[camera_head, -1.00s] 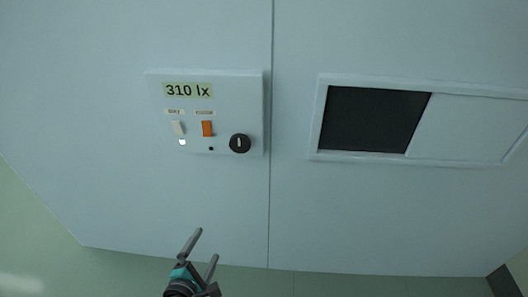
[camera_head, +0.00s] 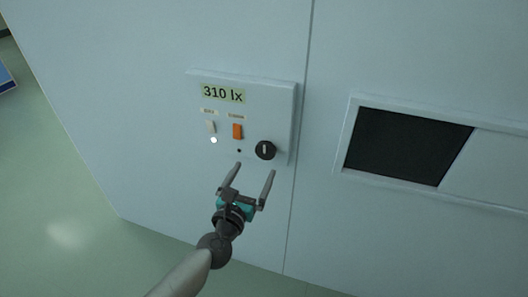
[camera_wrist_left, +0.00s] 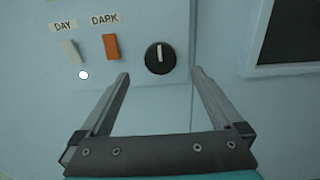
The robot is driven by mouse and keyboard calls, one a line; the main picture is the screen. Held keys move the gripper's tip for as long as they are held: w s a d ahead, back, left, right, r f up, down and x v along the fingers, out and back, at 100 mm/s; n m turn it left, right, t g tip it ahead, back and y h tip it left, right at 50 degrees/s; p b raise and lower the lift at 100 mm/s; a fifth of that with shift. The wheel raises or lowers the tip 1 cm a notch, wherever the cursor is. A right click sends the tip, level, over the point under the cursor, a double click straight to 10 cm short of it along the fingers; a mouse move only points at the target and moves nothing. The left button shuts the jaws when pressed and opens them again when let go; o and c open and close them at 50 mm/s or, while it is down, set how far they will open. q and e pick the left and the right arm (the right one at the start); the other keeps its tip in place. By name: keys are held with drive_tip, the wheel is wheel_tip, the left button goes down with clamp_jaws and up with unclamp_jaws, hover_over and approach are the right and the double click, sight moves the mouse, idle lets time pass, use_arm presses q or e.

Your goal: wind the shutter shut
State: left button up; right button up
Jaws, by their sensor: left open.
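The control panel (camera_head: 268,98) on the pale wall reads "310 lx". It carries a round black knob (camera_head: 265,150) with a white mark pointing up, an orange switch (camera_head: 237,131) labelled DARK and a white switch (camera_head: 211,127) labelled DAY. The shutter opening (camera_head: 405,146) at the right shows dark, with a pale sliding panel (camera_head: 490,168) at its right side. My left gripper (camera_head: 255,168) is open and empty, just below the knob in the head view. In the left wrist view the knob (camera_wrist_left: 160,58) appears between the fingertips, apart from them. My right gripper is out of view.
A lit white lamp (camera_head: 213,140) sits under the DAY switch and a small dark dot (camera_head: 239,151) under the DARK switch. The shutter frame (camera_head: 347,135) stands out from the wall. Green floor (camera_head: 60,190) is clear at the left.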

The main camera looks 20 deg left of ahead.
sight(264, 151)
use_arm(q)
drive_tip(key=shift+w+d+b, duration=0.15)
drive_tip(key=shift+w+b, duration=0.45)
drive_tip(key=shift+w, duration=3.8)
drive_tip(key=shift+c, duration=0.4)
drive_tip(key=c, duration=1.2)
